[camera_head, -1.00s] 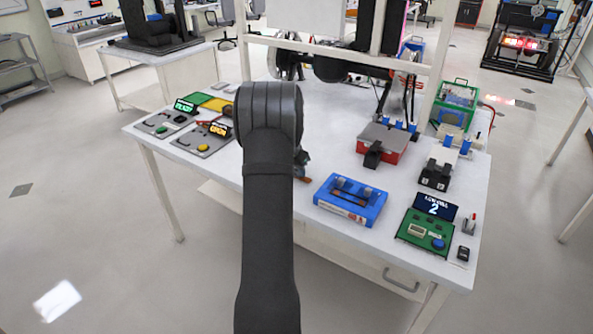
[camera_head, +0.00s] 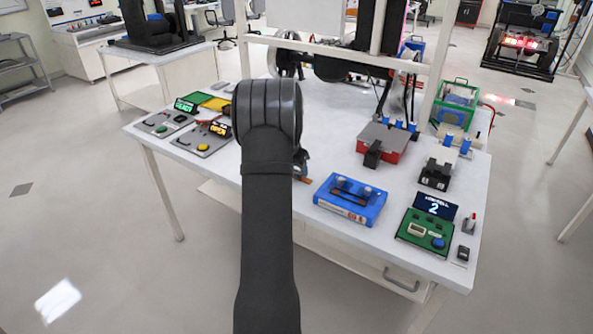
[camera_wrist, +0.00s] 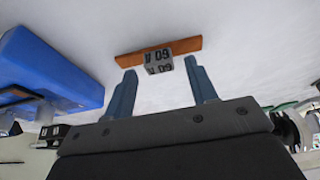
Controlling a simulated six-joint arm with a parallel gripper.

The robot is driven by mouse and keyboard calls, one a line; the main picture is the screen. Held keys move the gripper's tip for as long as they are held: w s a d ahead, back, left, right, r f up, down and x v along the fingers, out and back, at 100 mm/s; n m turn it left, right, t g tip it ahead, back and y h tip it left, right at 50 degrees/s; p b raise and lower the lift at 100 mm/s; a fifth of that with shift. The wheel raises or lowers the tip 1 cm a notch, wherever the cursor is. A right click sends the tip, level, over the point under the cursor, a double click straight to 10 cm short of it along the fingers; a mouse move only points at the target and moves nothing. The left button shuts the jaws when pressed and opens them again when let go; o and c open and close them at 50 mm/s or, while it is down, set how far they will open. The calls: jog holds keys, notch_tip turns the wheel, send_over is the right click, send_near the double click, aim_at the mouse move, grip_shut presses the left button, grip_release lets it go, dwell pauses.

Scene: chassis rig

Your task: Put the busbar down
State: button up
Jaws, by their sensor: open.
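In the head view only a small end of the busbar (camera_head: 303,180) shows beside my arm, which hides the rest and most of my gripper.
A blue fixture (camera_head: 350,199) with posts stands right of the busbar. Further right are a green panel (camera_head: 425,232) with a display reading 2, a red box (camera_head: 383,143) and a black-and-white block (camera_head: 436,172). Bare table lies behind my arm.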

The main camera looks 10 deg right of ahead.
jog(key=v, duration=1.1)
jog(key=shift+f, duration=0.1)
jog(key=x, duration=1.2)
jog(key=shift+r, duration=1.7)
jog(key=shift+f, duration=0.15)
